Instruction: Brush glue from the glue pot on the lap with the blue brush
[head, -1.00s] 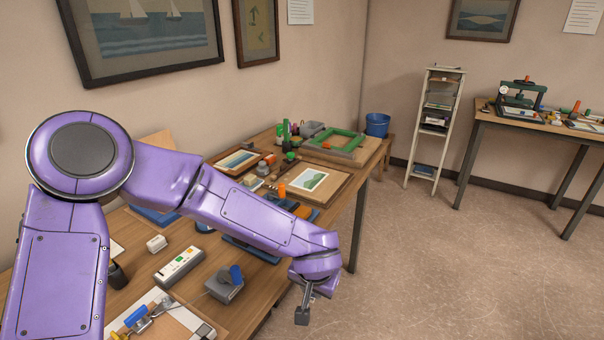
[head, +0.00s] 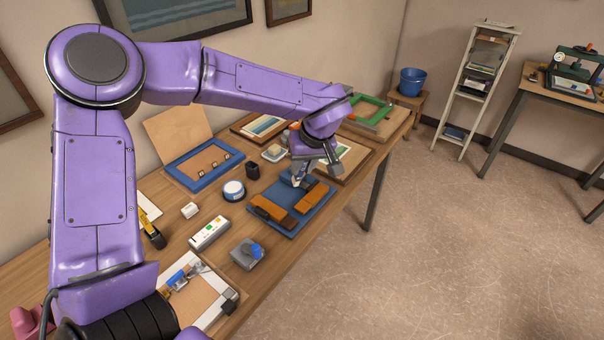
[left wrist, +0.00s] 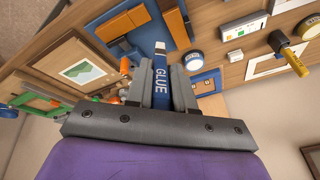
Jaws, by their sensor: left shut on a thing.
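My left gripper (left wrist: 160,90) is shut on a narrow blue piece marked GLUE (left wrist: 160,82), which I take as the blue brush. It stands between the fingers with a pale end pointing away. In the head view my left gripper (head: 312,172) is over the far part of a blue mat (head: 283,226). Brown and orange pieces (head: 270,210), perhaps the lap, lie on the mat. I cannot tell if the brush touches anything. A round blue and white pot (head: 233,190), perhaps the glue pot, stands left of the mat. My right gripper is not in view.
A white device (head: 209,232) and a grey block with a blue top (head: 247,253) are nearer. Framed pictures and a green frame (head: 369,107) lie further along. Open floor is right.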

